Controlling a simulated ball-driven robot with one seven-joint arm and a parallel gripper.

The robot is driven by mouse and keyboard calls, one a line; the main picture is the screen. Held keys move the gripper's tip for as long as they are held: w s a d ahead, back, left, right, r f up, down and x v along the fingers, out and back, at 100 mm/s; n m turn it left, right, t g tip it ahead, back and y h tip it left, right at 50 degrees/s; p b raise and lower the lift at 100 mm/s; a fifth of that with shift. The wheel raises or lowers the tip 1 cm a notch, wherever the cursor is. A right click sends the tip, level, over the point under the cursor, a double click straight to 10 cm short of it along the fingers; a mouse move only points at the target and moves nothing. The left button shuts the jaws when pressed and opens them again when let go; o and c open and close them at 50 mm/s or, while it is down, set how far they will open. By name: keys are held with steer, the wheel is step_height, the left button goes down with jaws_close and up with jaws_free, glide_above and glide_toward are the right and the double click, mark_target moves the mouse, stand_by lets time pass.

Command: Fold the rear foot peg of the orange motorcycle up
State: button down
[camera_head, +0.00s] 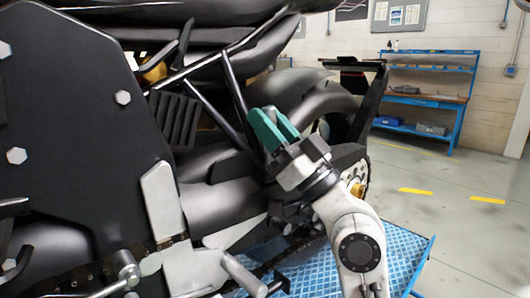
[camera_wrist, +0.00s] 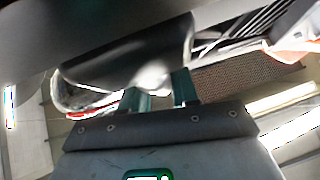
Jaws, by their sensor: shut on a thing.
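The motorcycle (camera_head: 220,205) fills the left and middle of the head view; its visible parts look mostly black and dark grey. My gripper (camera_head: 268,122), with green fingers, is beside the thin black struts below the tail. It is shut on a small grey part, seemingly the rear foot peg (camera_head: 271,112), which is mostly hidden by the fingers. In the wrist view the two green fingers of my gripper (camera_wrist: 160,90) stand a little apart, under a dark curved body part (camera_wrist: 125,60). The peg's hinge and angle cannot be made out.
The motorcycle stands over a blue patterned platform (camera_head: 405,262). A grey peg or lever (camera_head: 243,275) sticks out low in front. The rear wheel (camera_head: 300,90) is behind my gripper. A blue workbench (camera_head: 425,98) stands at the back right, with open floor before it.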

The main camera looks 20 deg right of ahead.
steer(key=shift+s+d+f+t+b, duration=0.1)
steer(key=shift+s+f+t+b, duration=0.15)
steer(key=shift+b, duration=0.8)
steer(key=shift+s+r+b, duration=0.1)
steer(key=shift+r+b, duration=0.1)
steer(key=shift+b, duration=0.15)
steer(key=c, duration=0.9)
jaws_free()
steer(key=shift+n, duration=0.3)
steer(key=shift+c, duration=0.2)
steer(key=b+v, duration=0.3)
steer(key=v, duration=0.7)
steer(key=shift+f, duration=0.45)
steer(key=shift+s+d, duration=0.1)
